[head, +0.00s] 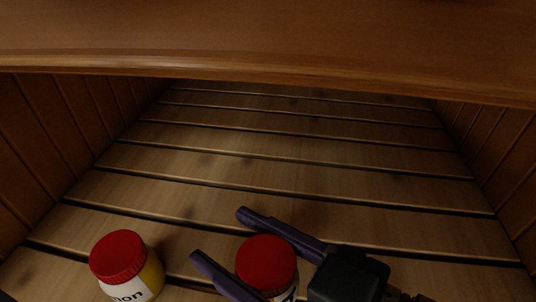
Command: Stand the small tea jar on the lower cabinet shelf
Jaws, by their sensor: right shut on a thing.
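My right gripper (218,235) comes in from the lower right, with one dark purple finger on each side of a red-lidded jar (266,260). It is shut on this jar, which is low in the head view over the front of the slatted shelf (300,172). The jar's lid faces up. Only a sliver of its white label shows below the lid, too little to read, so I cannot confirm that it is the tea jar. The lower part of the jar is hidden, and I cannot tell whether it touches the shelf. My left gripper is not in view.
Another jar (150,277), with a red lid, yellow body and white label ending in "on", stands at the front left. Cabinet walls close in left (50,150) and right (490,150). A wooden board (270,35) crosses above. The slats behind are bare.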

